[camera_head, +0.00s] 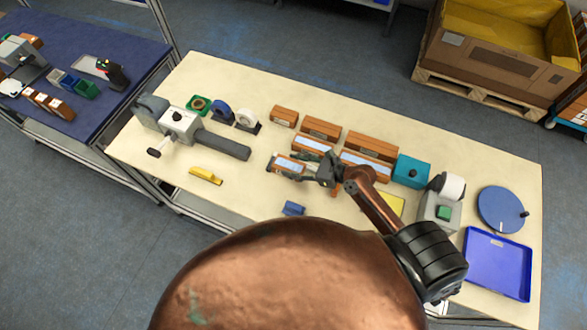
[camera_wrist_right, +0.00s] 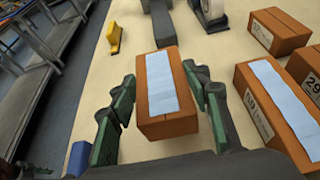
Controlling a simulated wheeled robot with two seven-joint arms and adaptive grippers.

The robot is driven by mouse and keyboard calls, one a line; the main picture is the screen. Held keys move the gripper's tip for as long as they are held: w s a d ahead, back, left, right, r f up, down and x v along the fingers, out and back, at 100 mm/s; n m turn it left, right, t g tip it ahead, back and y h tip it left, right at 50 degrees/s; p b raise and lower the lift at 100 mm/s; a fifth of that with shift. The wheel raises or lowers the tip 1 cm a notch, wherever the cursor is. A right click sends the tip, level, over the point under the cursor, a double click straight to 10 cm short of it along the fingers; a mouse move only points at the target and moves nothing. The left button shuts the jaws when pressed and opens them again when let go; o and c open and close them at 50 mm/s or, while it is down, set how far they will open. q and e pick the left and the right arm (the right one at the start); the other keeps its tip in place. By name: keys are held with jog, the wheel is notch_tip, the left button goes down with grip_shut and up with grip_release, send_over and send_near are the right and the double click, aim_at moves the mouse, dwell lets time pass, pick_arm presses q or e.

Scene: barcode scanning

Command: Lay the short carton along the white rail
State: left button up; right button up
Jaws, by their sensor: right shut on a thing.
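My right gripper (camera_head: 290,169) is shut on a short brown carton (camera_head: 286,163) with a pale blue-white strip on top. In the right wrist view this carton (camera_wrist_right: 164,88) sits between the two green-padded fingers. Whether it touches the table is hard to tell. Two more strip-topped cartons stand nearby, a middle one (camera_head: 312,146) and a longer one (camera_head: 366,163), the latter partly behind my arm. Behind them is a row of plain brown cartons: short (camera_head: 285,115), medium (camera_head: 322,127) and long (camera_head: 372,146). I cannot make out a separate white rail. My left gripper is not in view.
A teal box (camera_head: 410,170), blue disc (camera_head: 502,209) and blue tray (camera_head: 497,264) are at right. Free room lies at front left.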

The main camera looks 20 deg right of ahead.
aim_at(294, 164)
jog(key=shift+w+d+f, duration=0.4)
jog(key=shift+w+f, duration=0.3)
jog(key=shift+f, duration=0.15)
jog(key=shift+w+d+f, duration=0.1)
jog(key=shift+w+f, duration=0.05)
jog(key=shift+f, duration=0.15)
notch_tip(294, 164, down, 2)
jog(key=shift+f+b, duration=0.25)
jog(key=shift+b, duration=0.05)
jog(key=shift+f, duration=0.2)
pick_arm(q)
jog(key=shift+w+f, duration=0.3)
pick_arm(e)
jog(key=o, duration=1.1)
jog(key=shift+c, duration=0.2)
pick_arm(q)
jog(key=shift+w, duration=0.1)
pick_arm(e)
jog(key=o, duration=0.5)
jog(key=shift+c, duration=0.2)
